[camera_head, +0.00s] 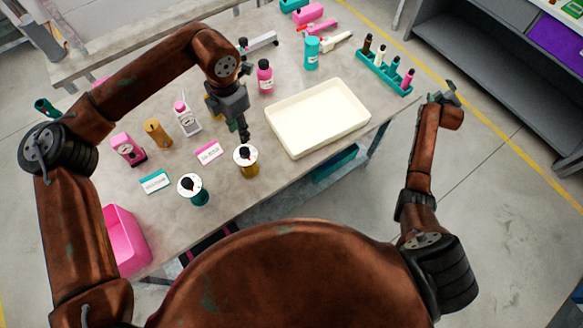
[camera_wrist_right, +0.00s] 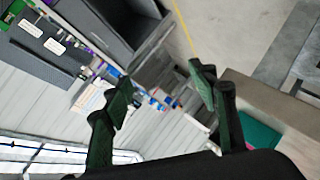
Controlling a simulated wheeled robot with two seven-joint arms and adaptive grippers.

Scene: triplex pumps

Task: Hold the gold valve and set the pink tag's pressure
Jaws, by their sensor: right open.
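The gold valve (camera_head: 247,170) stands on the table near its front edge. It has a white round dial on top with a dark knob. The pink tag (camera_head: 208,152), a white card with a pink edge, lies to its left; its writing is too small to read. My left gripper (camera_head: 243,132) points down just behind the gold valve's top. Whether it touches the valve, or is open or shut, I cannot tell. My right gripper (camera_head: 447,97) is off the table's right side, open and empty; its spread fingers also show in the right wrist view (camera_wrist_right: 163,88).
A teal valve (camera_head: 200,197) and teal tag (camera_head: 154,182) are left of the gold valve. A cream tray (camera_head: 320,148) lies to the right. Behind stand a gold cylinder (camera_head: 157,132), a pink device (camera_head: 127,148) and several bottles. A pink bin (camera_head: 124,238) is at the left front.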

